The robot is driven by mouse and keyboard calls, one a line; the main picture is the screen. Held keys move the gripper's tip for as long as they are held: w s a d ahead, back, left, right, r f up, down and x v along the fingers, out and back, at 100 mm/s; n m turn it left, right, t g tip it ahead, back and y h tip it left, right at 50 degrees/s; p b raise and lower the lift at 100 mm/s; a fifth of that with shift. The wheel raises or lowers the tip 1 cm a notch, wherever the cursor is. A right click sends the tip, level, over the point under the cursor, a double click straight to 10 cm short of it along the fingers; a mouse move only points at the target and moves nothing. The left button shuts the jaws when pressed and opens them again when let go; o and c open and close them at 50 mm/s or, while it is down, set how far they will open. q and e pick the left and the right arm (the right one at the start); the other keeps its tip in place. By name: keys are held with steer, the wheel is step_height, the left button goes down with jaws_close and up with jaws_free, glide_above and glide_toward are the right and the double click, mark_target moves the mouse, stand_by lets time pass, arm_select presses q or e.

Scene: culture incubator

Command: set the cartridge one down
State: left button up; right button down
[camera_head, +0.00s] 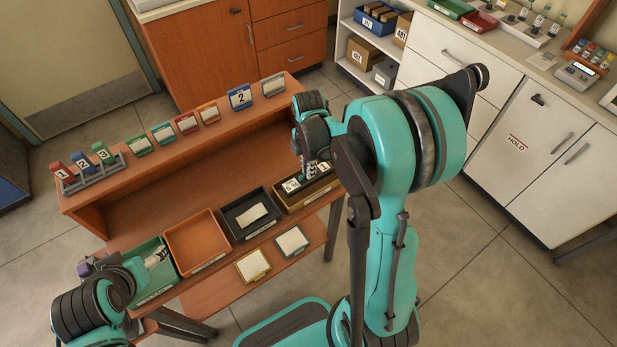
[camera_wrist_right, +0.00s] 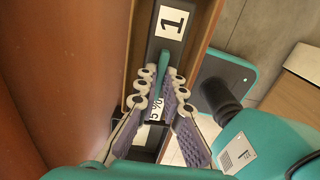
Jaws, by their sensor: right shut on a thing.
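My right gripper (camera_head: 310,172) reaches down into the wooden-sided tray (camera_head: 334,183) at the right end of the bench. In the right wrist view its two fingers (camera_wrist_right: 160,92) are shut on a narrow teal-green piece seen edge-on, taken to be cartridge one (camera_wrist_right: 163,62). It stands between the tray walls, close to a white card marked 1 (camera_wrist_right: 172,21) on a dark surface. A second, partly covered label shows below the fingers. I cannot tell whether the cartridge touches the tray floor. My left gripper (camera_head: 157,258) is over the green tray (camera_head: 156,291); its fingers are too small to read.
An orange tray (camera_head: 197,243) and a black tray (camera_head: 235,227) stand between the green and wooden trays. Numbered red, blue and green pieces stand in a rack (camera_head: 93,177) on the upper shelf. Two framed cards lie on the front ledge (camera_head: 215,289).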

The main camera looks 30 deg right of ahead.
step_height(320, 180, down, 4)
steer(key=shift+r+b, duration=0.2)
steer(key=shift+b, duration=0.55)
steer(key=shift+r, duration=0.1)
steer(key=shift+f, duration=0.2)
steer(key=c, duration=1.6)
jaws_free()
steer(key=shift+c, duration=0.2)
steer(key=shift+r, duration=0.1)
